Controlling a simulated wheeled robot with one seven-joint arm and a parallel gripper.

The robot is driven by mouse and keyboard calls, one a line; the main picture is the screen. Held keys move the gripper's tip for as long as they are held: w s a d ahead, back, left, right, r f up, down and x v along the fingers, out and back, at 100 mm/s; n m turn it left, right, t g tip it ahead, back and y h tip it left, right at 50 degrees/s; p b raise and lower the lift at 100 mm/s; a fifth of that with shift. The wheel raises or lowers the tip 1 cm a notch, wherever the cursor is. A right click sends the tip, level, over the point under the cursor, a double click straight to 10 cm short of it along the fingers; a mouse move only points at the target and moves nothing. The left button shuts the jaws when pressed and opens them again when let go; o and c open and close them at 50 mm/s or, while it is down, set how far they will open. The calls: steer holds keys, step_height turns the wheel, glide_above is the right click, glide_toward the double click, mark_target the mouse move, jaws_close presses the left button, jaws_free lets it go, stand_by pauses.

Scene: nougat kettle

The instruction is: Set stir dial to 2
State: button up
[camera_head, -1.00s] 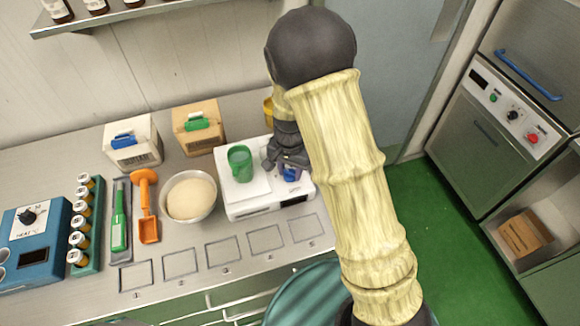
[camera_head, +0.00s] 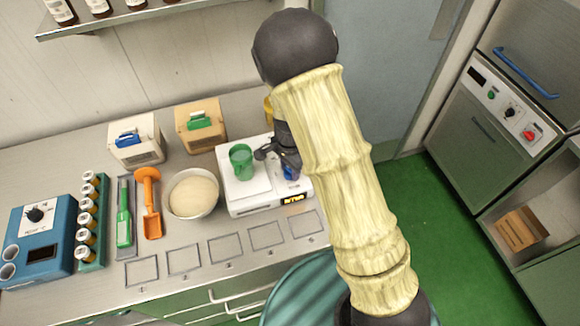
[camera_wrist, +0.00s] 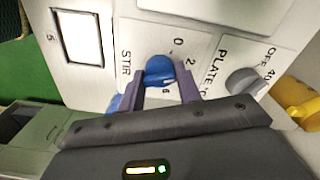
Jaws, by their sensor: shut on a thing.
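The fingers and palm hide part of the scale, and I cannot read the dial's exact setting. In the head view my gripper (camera_head: 279,155) is at the right part of the plate (camera_head: 238,206), and the blue dial (camera_head: 290,173) shows just below it.
A grey dial (camera_wrist: 244,81) marked PLATE is right of the stir dial in the wrist view. A green cup (camera_head: 241,162) stands on the plate. A bowl of pale stuff (camera_head: 193,194) is to its left. A yellow object (camera_wrist: 300,98) is close by at the right.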

steer(key=o, duration=1)
steer(key=shift+r, duration=0.1)
step_height(320, 180, up, 17)
steer(key=b, duration=0.1)
steer(key=shift+r, duration=0.15)
